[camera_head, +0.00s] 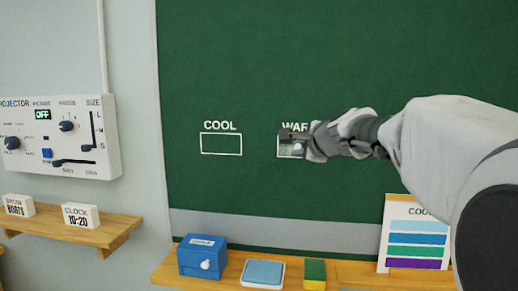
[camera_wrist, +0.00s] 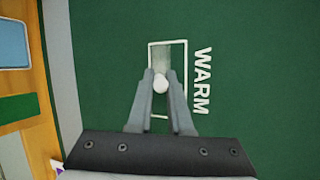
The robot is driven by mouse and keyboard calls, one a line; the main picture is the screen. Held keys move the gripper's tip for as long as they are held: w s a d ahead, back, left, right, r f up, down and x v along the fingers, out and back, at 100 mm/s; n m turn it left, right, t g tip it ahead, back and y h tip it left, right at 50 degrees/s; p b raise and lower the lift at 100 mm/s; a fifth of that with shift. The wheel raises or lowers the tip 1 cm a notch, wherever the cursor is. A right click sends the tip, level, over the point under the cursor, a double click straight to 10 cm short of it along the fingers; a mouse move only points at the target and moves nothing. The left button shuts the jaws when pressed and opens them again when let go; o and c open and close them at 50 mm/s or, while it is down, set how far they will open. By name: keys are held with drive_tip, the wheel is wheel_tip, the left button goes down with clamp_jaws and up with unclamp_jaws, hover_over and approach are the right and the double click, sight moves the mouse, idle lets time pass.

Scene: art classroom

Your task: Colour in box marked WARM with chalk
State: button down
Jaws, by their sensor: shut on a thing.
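The WARM box (camera_head: 290,150) is a white outline on the green chalkboard (camera_head: 260,70), right of the COOL box (camera_head: 221,144). My gripper (camera_head: 300,141) is in front of it and hides its right part and some of its label. In the wrist view, my gripper (camera_wrist: 161,92) is shut on a white piece of chalk (camera_wrist: 160,83). The chalk's end lies over the inside of the WARM box (camera_wrist: 185,60). Pale chalk marks (camera_wrist: 165,52) fill part of the box there. I cannot tell whether the chalk touches the board.
Below the board, a wooden ledge (camera_head: 225,283) holds a blue box (camera_head: 203,262), a blue-topped pad (camera_head: 262,273), a green and yellow block (camera_head: 314,273) and a colour card (camera_head: 413,235). A projector panel (camera_head: 60,140) and a small shelf (camera_head: 100,236) are at left.

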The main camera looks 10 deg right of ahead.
drive_tip(key=shift+s+d, duration=0.25)
drive_tip(key=shift+d, duration=0.4)
drive_tip(key=shift+d+b, duration=0.1)
drive_tip(key=shift+b, duration=0.25)
drive_tip(key=shift+s+d, duration=0.2)
drive_tip(key=shift+d, duration=0.4)
drive_tip(key=shift+d+b, duration=0.15)
drive_tip(key=shift+b, duration=0.2)
drive_tip(key=shift+s+d+b, duration=0.3)
drive_tip(key=shift+d+b, duration=0.05)
drive_tip(key=shift+d, duration=0.45)
drive_tip(key=shift+d, duration=0.1)
drive_tip(key=shift+s+d+b, duration=0.2)
drive_tip(key=shift+d+b, duration=0.1)
drive_tip(key=shift+d, duration=0.3)
